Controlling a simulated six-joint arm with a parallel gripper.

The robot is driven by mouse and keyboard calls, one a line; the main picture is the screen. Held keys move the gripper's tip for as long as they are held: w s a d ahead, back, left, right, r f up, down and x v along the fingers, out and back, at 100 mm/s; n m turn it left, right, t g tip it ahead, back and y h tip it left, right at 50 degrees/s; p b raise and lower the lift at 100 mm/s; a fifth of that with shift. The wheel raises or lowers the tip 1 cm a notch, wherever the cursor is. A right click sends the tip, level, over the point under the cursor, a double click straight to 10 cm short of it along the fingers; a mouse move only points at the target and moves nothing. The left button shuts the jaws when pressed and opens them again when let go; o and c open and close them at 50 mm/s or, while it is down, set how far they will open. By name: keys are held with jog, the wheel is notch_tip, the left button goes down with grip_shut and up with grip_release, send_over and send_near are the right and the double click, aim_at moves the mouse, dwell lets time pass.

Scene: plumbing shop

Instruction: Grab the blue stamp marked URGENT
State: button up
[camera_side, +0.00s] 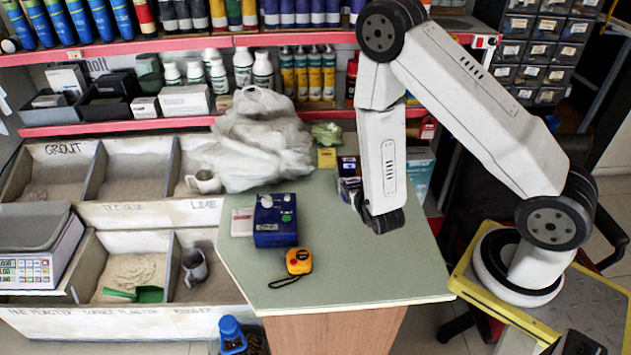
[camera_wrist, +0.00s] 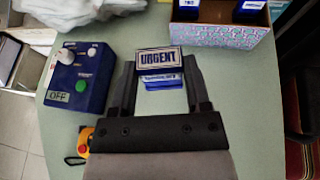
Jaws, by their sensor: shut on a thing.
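The blue stamp marked URGENT (camera_wrist: 160,58) sits between the two fingers of my gripper (camera_wrist: 160,68) in the wrist view, and the gripper is shut on it. Its URGENT label faces the camera. Just below the label, a blue part with small lettering shows between the fingers; I cannot read that lettering. In the side view my dark wrist end is low over the right part of the green counter, and the fingers and stamp are mostly hidden by the arm.
A cardboard box (camera_wrist: 222,36) with other blue stamps stands just beyond the held stamp. A plastic bag (camera_side: 262,140) is at the back. The counter's front right (camera_side: 390,270) is clear.

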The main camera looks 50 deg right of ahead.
jog(key=shift+s+a+r, duration=0.1)
jog(key=shift+s+r, duration=0.15)
jog(key=shift+s, duration=0.3)
jog(key=shift+s+a+r, duration=0.1)
jog(key=shift+s+r, duration=0.1)
jog(key=shift+s, duration=0.3)
